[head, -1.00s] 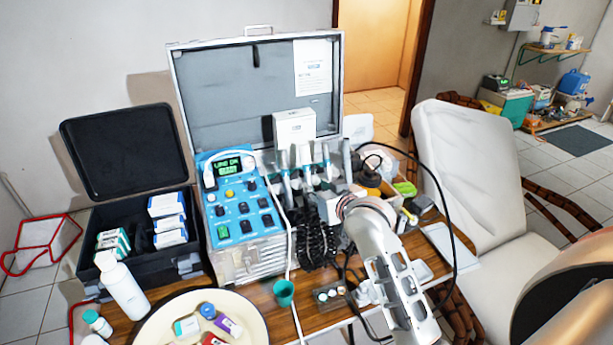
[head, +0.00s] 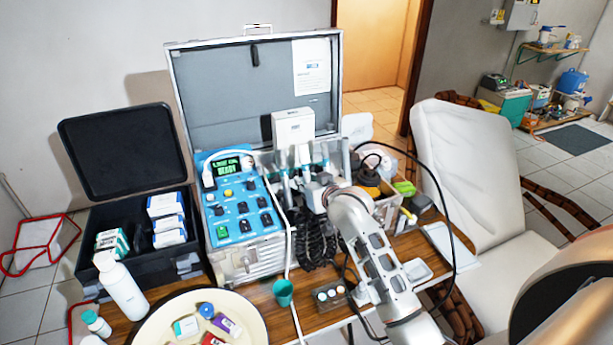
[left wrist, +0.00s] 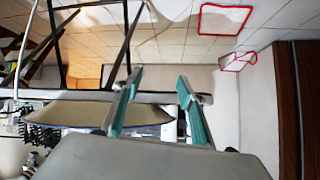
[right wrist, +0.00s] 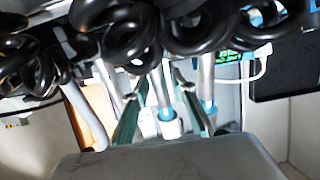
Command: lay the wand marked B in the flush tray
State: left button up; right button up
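Several slim pale wands with blue bands (head: 284,177) stand in a holder on the right side of the dental case. No letter B is legible on any. My right gripper (head: 316,190) is at the wands in the head view. In the right wrist view its teal fingers (right wrist: 160,98) are apart, on either side of a wand with a blue ring (right wrist: 168,118); contact cannot be told. A pale shallow tray (head: 450,244) lies at the table's right edge; whether it is the flush tray is unclear. My left gripper (left wrist: 157,88) is open and empty, outside the head view.
Black coiled hoses (head: 316,238) hang in front of the wands. A blue control panel (head: 236,205) stands left of them. A teal cup (head: 284,291), a small button box (head: 330,294) and a round cream tray (head: 156,325) are in front. A black cable loops at right.

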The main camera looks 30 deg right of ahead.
aim_at(306, 156)
grip_shut()
jog(key=shift+w+d+r, duration=0.1)
jog(key=shift+w+r, duration=0.35)
jog(key=shift+r, duration=0.7)
jog(key=shift+w+a+r, duration=0.1)
jog(key=shift+w+r, duration=0.35)
jog(key=shift+r, duration=0.75)
jog(key=shift+w+d+r, duration=0.1)
jog(key=shift+w+r, duration=0.35)
jog(key=shift+r, duration=0.7)
